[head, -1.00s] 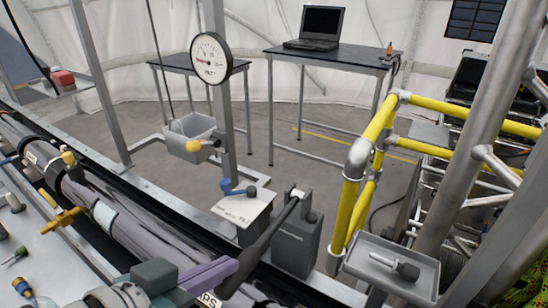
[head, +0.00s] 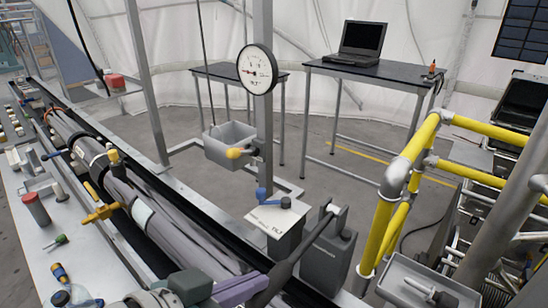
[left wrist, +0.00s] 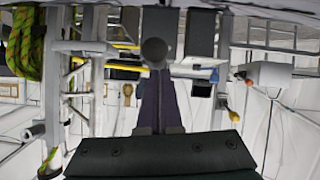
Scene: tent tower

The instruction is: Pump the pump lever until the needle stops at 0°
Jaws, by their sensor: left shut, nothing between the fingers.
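The pump lever (head: 300,247) is a long dark bar rising from the lower middle to the top of the grey pump box (head: 328,258). My left gripper (head: 262,283), with purple fingers, is shut and empty at the lever's near end. In the left wrist view its fingers (left wrist: 159,80) point at the lever's round dark end (left wrist: 154,52); I cannot tell whether they touch. The white round gauge (head: 257,69) hangs on a post; its needle points left, and the numbers are too small to read. My right gripper is not in view.
A small stand with a blue lever (head: 268,198) and a TILT label is left of the pump box. Yellow rails (head: 408,165) and a grey tray (head: 425,285) stand to the right. A long pipe (head: 150,215) and a tool-covered bench (head: 55,262) lie left.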

